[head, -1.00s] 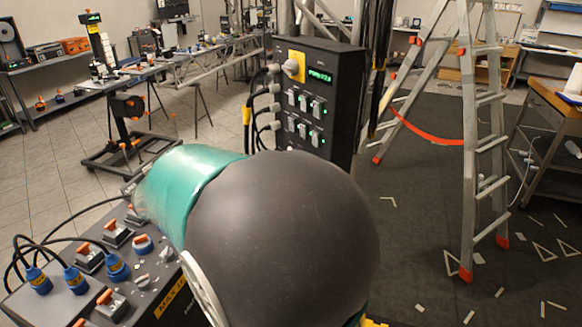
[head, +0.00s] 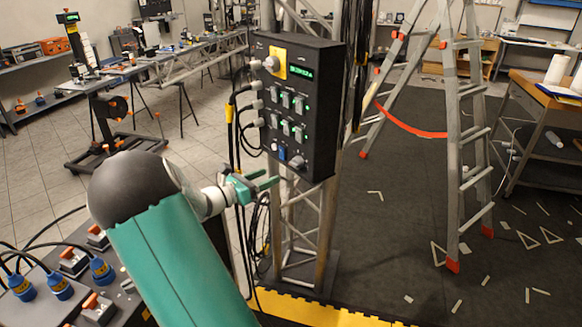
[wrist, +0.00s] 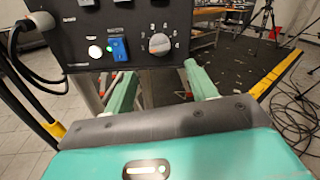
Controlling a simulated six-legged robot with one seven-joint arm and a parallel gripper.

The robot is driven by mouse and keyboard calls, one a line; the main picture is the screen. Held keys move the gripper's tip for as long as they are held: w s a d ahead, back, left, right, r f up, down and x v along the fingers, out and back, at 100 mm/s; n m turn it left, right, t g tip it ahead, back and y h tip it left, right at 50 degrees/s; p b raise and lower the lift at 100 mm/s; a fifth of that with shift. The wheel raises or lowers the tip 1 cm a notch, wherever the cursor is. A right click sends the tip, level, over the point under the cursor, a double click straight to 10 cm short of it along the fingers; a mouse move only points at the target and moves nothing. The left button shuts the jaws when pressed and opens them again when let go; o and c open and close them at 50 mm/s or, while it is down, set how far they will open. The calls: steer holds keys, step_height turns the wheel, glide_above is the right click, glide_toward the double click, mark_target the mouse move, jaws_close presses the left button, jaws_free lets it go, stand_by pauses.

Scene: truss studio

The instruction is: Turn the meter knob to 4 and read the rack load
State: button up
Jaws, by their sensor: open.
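The black power rack box (head: 308,110) hangs on the truss. The grey meter knob (head: 297,161) is low on its face. A display (head: 287,67) with green characters, too small to read, is at the upper part of the box. My gripper (head: 262,183) is open and empty, below and in front of the box. In the wrist view, its fingers (wrist: 163,82) are apart, below the knob and not touching it.
A blue switch (wrist: 117,49) and a lit white button (wrist: 95,51) sit left of the knob. A larger knob on a yellow plate (head: 277,62) is higher up. Cables (head: 238,115) run along the box's left side. A ladder (head: 460,130) stands to the right on dark floor.

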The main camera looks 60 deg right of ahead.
mark_target(298, 163)
steer(key=x, duration=1)
steer(key=shift+c, duration=0.5)
steer(key=c, duration=0.9)
